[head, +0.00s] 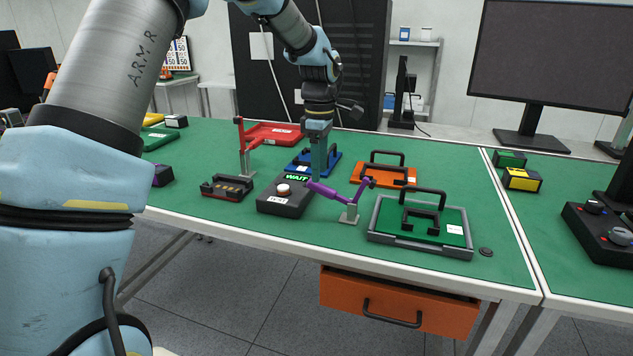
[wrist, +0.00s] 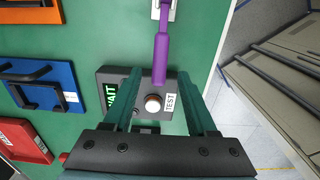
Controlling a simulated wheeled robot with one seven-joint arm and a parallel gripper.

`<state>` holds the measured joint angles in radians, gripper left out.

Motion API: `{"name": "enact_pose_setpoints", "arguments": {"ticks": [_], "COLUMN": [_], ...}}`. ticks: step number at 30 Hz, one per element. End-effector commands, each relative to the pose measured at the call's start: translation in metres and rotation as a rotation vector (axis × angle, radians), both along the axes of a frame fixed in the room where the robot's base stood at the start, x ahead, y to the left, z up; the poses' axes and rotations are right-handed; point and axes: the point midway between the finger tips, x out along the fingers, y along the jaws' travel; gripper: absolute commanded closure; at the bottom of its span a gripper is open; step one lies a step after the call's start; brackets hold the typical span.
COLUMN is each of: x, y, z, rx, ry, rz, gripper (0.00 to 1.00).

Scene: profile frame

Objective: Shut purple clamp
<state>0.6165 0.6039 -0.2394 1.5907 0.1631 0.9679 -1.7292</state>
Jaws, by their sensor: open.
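The purple clamp (head: 324,191) stands on a small grey base near the table's front edge, left of the grey-framed green panel. Its handle slants out to the left, toward the control box, and its shorter arm tilts up to the right. In the wrist view the purple handle (wrist: 162,58) comes down from the top, its end over the edge of the control box. My gripper (head: 319,172) is open and points down above the box, close to the handle's end. In the wrist view my gripper (wrist: 157,80) has its two fingers apart, with the handle's end between their tips in the picture; contact cannot be told.
The control box (head: 286,196) has a lit WAIT display and a white button. A red clamp (head: 245,150) stands behind left. The green panel (head: 445,222) with black handles is at right. Blue (head: 303,162) and orange (head: 383,175) panels lie behind.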

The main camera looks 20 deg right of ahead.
Motion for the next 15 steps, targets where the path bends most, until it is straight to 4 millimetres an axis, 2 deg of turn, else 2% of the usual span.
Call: {"name": "enact_pose_setpoints", "arguments": {"ticks": [6,10,15], "x": [0.000,0.000,0.000], "y": [0.001,0.000,0.000], "z": [-0.035,-0.047,-0.052], "rx": [0.003,0.001,-0.001], "ry": [0.002,0.001,-0.001], "rz": [-0.001,0.000,-0.001], "gripper": [0.43,0.43,0.43]}}
